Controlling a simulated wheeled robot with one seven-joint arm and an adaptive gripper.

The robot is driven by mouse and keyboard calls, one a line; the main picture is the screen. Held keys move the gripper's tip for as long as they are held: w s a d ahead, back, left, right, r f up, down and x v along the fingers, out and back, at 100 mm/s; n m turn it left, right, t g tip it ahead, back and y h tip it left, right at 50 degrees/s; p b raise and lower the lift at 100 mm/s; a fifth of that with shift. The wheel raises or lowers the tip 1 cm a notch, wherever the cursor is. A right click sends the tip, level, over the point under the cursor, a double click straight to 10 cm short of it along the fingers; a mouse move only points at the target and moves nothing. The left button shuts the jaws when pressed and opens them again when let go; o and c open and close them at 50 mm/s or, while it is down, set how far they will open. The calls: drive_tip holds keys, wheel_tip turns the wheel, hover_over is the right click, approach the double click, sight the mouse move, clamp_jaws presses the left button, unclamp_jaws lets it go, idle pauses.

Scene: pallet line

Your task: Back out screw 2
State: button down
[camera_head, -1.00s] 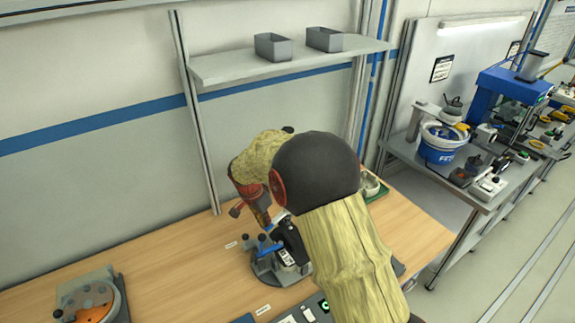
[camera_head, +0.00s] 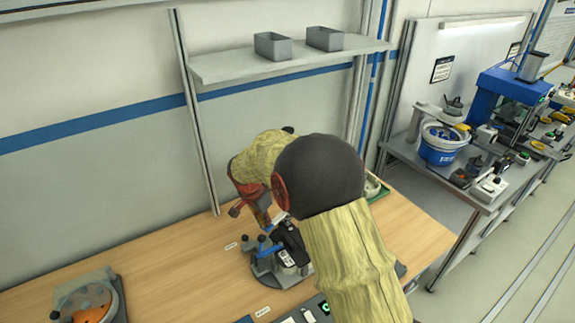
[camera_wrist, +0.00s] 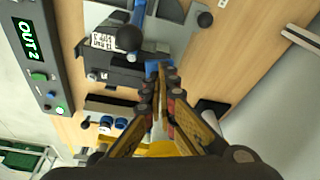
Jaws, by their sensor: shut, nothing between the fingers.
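A grey round-based fixture (camera_head: 262,268) with blue clamps and black knobs stands on the wooden bench and holds a dark part with a white label (camera_head: 287,257). My gripper (camera_head: 268,226) points down just above the back of the fixture, partly hidden by my arm. In the wrist view my gripper (camera_wrist: 160,76) has its fingers brought together, with nothing seen between them. A small blue piece (camera_wrist: 153,67) of the fixture shows right at the fingertips; I cannot tell whether they touch. Screw 2 cannot be made out in either view.
A control box (camera_wrist: 38,60) reading "OUT 2", with lit green buttons, stands beside the fixture. A grey housing with an orange disc (camera_head: 95,303) sits at the bench's left. A green-edged tray (camera_head: 376,190) lies behind my arm.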

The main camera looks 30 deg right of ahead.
drive_tip(key=d+p+v, duration=0.2)
drive_tip(key=p+v, duration=0.2)
drive_tip(key=v, duration=0.4)
drive_tip(key=shift+w+r, duration=0.35)
drive_tip(key=shift+r, duration=0.25)
idle(0.4)
idle(0.4)
